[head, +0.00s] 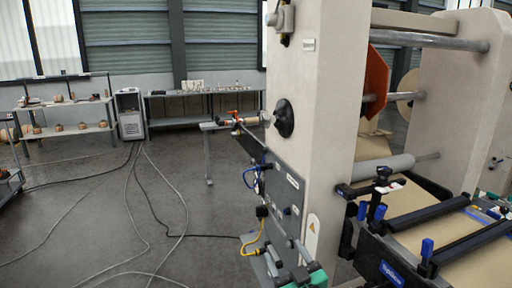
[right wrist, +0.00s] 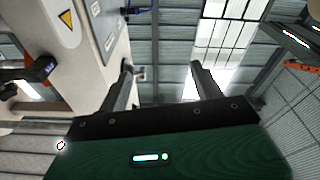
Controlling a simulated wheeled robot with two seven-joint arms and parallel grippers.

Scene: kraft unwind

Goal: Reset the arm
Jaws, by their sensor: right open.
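My right gripper (head: 281,250) shows at the bottom of the head view, in front of the grey side panel (head: 287,190) of the machine. Its green body is partly cut off by the lower edge. In the right wrist view the two dark fingers of the right gripper (right wrist: 161,68) stand apart with nothing between them. The wrist camera looks up past the machine's pale frame (right wrist: 50,30) toward the roof and windows. My left gripper is not in view.
The large pale machine frame (head: 320,100) fills the middle and right, with rollers and a brown web table (head: 410,238) carrying black bars with blue knobs. A yellow cable (head: 253,240) hangs by the panel. Cables (head: 140,200) cross the otherwise open floor at left.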

